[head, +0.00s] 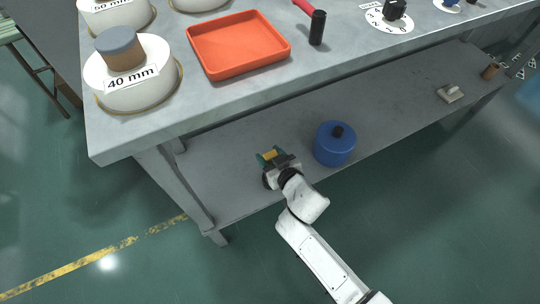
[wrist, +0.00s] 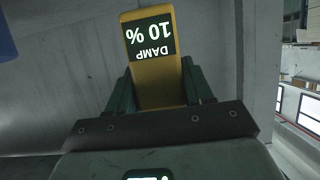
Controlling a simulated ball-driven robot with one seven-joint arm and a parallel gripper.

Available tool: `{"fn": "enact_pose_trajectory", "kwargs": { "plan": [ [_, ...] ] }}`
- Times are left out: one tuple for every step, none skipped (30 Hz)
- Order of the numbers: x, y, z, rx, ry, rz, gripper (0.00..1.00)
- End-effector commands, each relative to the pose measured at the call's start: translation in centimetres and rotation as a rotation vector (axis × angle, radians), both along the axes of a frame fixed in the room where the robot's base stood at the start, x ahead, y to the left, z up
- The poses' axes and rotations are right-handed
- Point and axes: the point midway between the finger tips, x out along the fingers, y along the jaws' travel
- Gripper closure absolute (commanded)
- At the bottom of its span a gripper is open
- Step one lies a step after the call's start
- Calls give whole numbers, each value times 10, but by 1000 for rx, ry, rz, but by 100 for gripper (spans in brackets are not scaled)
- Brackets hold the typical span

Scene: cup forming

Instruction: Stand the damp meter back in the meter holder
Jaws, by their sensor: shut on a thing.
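The damp meter (wrist: 150,75) is a yellow bar with a black label reading "DAMP 10 %", upside down in the wrist view. My gripper (wrist: 158,88) is shut on it, a dark green finger on either side. In the head view my gripper (head: 272,157) is over the left part of the lower shelf, under the bench top, and a bit of the yellow meter (head: 270,154) shows between the green fingers. I cannot tell whether the meter touches the shelf. I cannot pick out the meter holder in either view.
A blue pot (head: 334,146) with a black knob stands just right of my gripper on the lower shelf (head: 390,125). A small beige block (head: 450,95) lies farther right. The bench top (head: 340,75) overhangs, bearing an orange tray (head: 238,66) and white round moulds (head: 130,90).

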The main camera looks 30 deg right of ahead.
Motion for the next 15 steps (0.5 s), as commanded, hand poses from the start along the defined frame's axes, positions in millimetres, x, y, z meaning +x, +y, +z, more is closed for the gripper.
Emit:
{"fn": "enact_pose_trajectory", "kwargs": {
  "plan": [
    [0,0,0,0,-1,0,83],
    [0,0,0,0,-1,0,83],
    [0,0,1,0,-1,0,83],
    [0,0,1,0,-1,0,83],
    [0,0,1,0,-1,0,83],
    [0,0,0,0,-1,1,83],
    [0,0,0,0,-1,1,83],
    [0,0,0,0,-1,1,83],
    [0,0,0,0,-1,1,83],
    [0,0,-1,0,-1,1,83],
    [0,0,-1,0,-1,1,83],
    [0,0,-2,0,-1,1,83],
    [0,0,-2,0,-1,1,83],
    [0,0,-3,0,-1,1,83],
    [0,0,-3,0,-1,1,83]
  ]
}}
